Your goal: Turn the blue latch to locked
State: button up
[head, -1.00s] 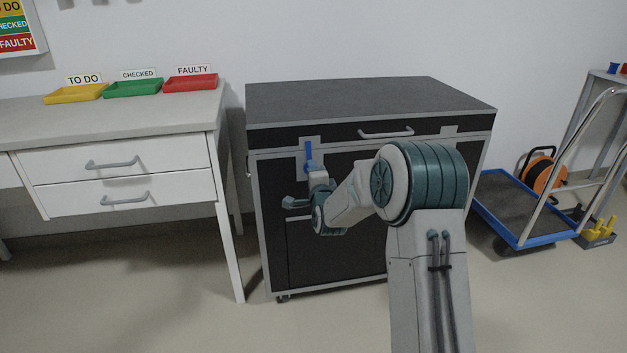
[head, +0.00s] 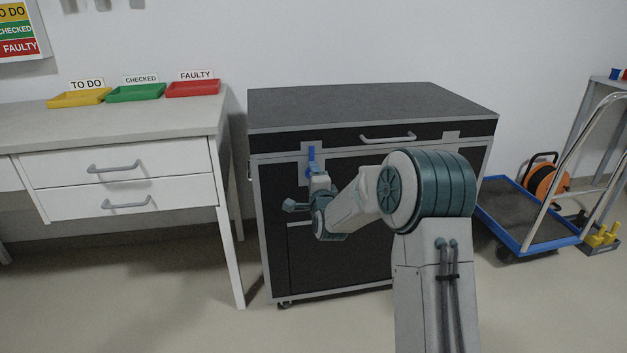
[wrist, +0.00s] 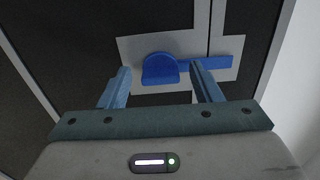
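The blue latch (head: 311,159) is on a light plate at the upper left of the dark cabinet's front (head: 270,215). In the head view its blue part stands upright above my gripper. In the wrist view the latch (wrist: 160,69) shows a rounded blue knob with a blue bar (wrist: 218,62) running to the right. My gripper (wrist: 162,80) is open, its two blue fingers apart, one on each side of the knob. The right finger overlaps the bar in the picture; I cannot tell whether it touches. My wrist hides the latch's lower part in the head view.
The cabinet has a grey handle (head: 388,138) near its top. A white desk (head: 110,131) with drawers and yellow, green and red trays stands to the left. A blue-edged trolley (head: 525,212) stands to the right. Floor in front of the cabinet is clear.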

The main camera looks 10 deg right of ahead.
jog(key=shift+d, duration=0.15)
jog(key=s+d+p, duration=0.1)
jog(key=s+p, duration=0.2)
jog(key=s, duration=1)
jog(key=shift+s, duration=0.35)
jog(key=shift+d, duration=0.1)
